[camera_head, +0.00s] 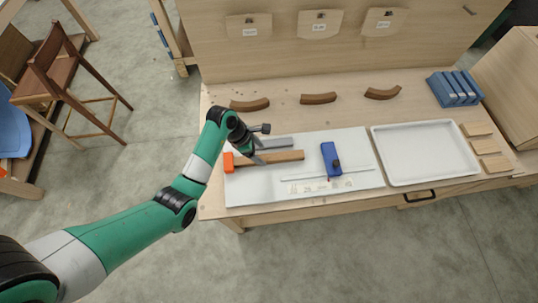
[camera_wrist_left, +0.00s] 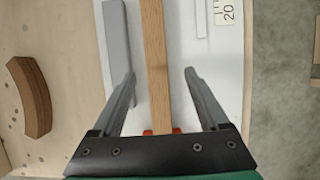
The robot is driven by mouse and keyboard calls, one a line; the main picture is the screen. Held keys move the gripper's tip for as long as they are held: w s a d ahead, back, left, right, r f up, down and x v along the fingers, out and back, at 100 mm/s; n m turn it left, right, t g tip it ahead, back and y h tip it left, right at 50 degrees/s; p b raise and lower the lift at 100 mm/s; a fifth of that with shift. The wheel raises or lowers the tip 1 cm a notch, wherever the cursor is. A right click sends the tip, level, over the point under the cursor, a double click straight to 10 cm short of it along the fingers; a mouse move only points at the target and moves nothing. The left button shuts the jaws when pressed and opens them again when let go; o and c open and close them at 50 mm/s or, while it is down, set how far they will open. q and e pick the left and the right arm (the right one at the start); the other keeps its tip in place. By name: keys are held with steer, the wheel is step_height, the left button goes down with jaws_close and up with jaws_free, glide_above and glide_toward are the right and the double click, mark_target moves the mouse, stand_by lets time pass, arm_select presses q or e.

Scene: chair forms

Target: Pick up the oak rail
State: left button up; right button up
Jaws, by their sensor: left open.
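The oak rail (camera_head: 286,156) is a straight light-brown bar lying on the white board (camera_head: 352,142), with its left end near an orange block (camera_head: 228,162). In the left wrist view the rail (camera_wrist_left: 154,50) runs lengthwise through the middle of the picture. My left gripper (camera_head: 258,157) is over the left part of the rail. In the left wrist view my left gripper (camera_wrist_left: 159,72) is open, one finger on each side of the rail, with gaps on both sides. How high the fingertips are above the board is hard to tell. My right gripper is not in view.
A grey bar (camera_head: 278,144) lies just behind the rail. A blue block with a dark knob (camera_head: 329,152) stands to the right. A white tray (camera_head: 376,150) is further right. Several curved brown pieces (camera_head: 318,98) lie at the back of the table.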

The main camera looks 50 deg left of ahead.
mark_target(267, 157)
arm_select(q)
steer(key=b+x, duration=0.2)
steer(key=x, duration=0.2)
steer(key=shift+w+a+f, duration=0.1)
steer(key=shift+w+f, duration=0.2)
steer(key=shift+f, duration=0.05)
steer(key=shift+w+f, duration=0.15)
steer(key=shift+f, duration=0.2)
steer(key=shift+r, duration=0.1)
jaws_close()
